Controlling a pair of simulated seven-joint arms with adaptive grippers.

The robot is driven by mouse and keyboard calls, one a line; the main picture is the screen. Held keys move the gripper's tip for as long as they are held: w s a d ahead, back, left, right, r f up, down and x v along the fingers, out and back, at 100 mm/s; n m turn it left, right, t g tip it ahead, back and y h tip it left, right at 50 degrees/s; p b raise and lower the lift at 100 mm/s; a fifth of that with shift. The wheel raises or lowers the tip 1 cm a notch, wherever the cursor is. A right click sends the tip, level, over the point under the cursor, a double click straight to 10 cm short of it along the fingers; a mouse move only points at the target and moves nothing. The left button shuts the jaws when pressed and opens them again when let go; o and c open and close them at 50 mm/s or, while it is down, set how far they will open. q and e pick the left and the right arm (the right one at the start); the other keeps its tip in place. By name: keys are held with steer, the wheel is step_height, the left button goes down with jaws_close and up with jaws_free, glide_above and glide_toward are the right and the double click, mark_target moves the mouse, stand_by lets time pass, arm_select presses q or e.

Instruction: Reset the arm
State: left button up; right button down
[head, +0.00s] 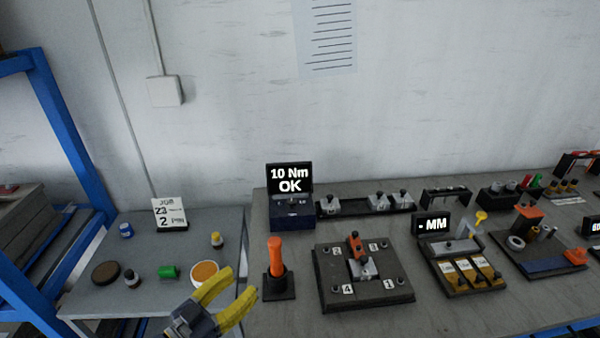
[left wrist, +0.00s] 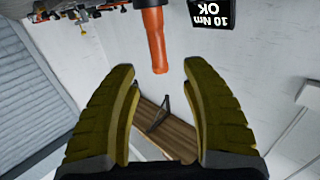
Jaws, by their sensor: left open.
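My left gripper (head: 228,301) has yellow fingers and shows at the bottom of the head view, by the right edge of the left table. It is open and empty. In the left wrist view its two fingers (left wrist: 160,100) stand wide apart with nothing between them. An orange-handled tool (head: 276,257) stands upright in a dark holder just right of the gripper. It also shows in the left wrist view (left wrist: 155,40), beyond the fingertips and apart from them. My right gripper is not in view.
A display reading "10 Nm OK" (head: 290,184) stands behind the tool. A dark numbered plate fixture (head: 325,290) is to the right, then an "MM" gauge stand (head: 433,225). The left table (head: 190,225) holds small jars, a green piece (head: 168,272) and a job card (head: 170,213). A blue frame (head: 70,150) stands left.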

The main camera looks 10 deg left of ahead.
arm_select(q)
steer(key=s+a+f+m+g+y, duration=0.1)
steer(key=s+a+f+g+y, duration=0.35)
steer(key=s+f+y, duration=0.35)
steer(key=s+a+f+g+y, duration=0.4)
steer(key=s+a+f+y, duration=0.15)
steer(key=f, duration=0.35)
steer(key=s+d+f+g+h, duration=0.1)
steer(key=s+d+f+h, duration=0.15)
steer(key=f, duration=1.35)
steer(key=s+d+f+g+h, duration=0.1)
steer(key=d+f+g, duration=0.15)
steer(key=f, duration=1.35)
steer(key=s+f+n+g+h, duration=0.1)
steer(key=s+f+n+g, duration=0.1)
steer(key=s+f, duration=1.7)
steer(key=shift+s+d+n+h, duration=0.4)
steer(key=shift+s+n, duration=0.1)
steer(key=shift+s, duration=0.2)
steer(key=shift+f, duration=0.1)
